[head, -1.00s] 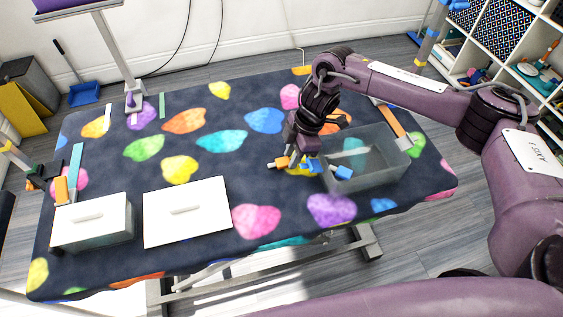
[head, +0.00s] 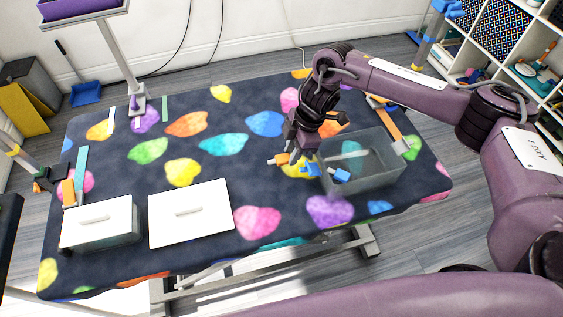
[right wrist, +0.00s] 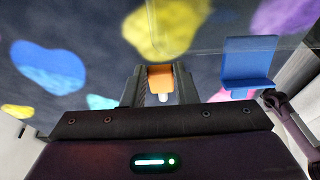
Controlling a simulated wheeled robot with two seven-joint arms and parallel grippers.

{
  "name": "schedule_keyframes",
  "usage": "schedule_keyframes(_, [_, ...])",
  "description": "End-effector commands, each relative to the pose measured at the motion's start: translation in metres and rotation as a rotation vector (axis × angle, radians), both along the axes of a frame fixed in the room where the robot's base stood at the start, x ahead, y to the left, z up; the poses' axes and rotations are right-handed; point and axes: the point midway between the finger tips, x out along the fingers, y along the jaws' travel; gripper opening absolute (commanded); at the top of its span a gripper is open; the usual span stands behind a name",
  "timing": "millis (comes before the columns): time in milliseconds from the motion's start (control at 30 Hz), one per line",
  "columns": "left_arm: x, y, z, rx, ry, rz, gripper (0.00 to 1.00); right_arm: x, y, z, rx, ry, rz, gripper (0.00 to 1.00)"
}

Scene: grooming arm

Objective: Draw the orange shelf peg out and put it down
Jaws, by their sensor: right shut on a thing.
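My right gripper (head: 292,157) hangs over the table just left of the clear open box (head: 372,178). It is shut on the orange shelf peg (head: 281,158), whose pale tip points left in the head view. In the right wrist view the orange peg (right wrist: 159,79) sits between the two dark fingers, with its pale pin towards the palm. A blue L-shaped peg (right wrist: 249,66) stands apart to the right there. In the head view blue pieces (head: 341,175) show at the box's left side. I cannot tell how they are fixed. My left gripper is not in view.
A white-lidded clear box (head: 99,222) and a white lid (head: 189,212) lie at the table's front left. Coloured strips lie at the left and right edges. The middle of the patterned table top (head: 232,175) is clear.

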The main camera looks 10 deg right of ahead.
Motion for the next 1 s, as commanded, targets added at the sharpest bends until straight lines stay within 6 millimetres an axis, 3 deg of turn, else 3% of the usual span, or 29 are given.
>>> schedule_keyframes(500, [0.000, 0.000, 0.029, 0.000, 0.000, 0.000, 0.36, 0.000, 0.000, 0.028, 0.001, 0.001, 0.000, 0.00])
schedule_keyframes(1000, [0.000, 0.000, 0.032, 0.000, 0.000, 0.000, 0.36, 0.001, -0.001, 0.037, 0.000, -0.002, -0.033, 0.00])
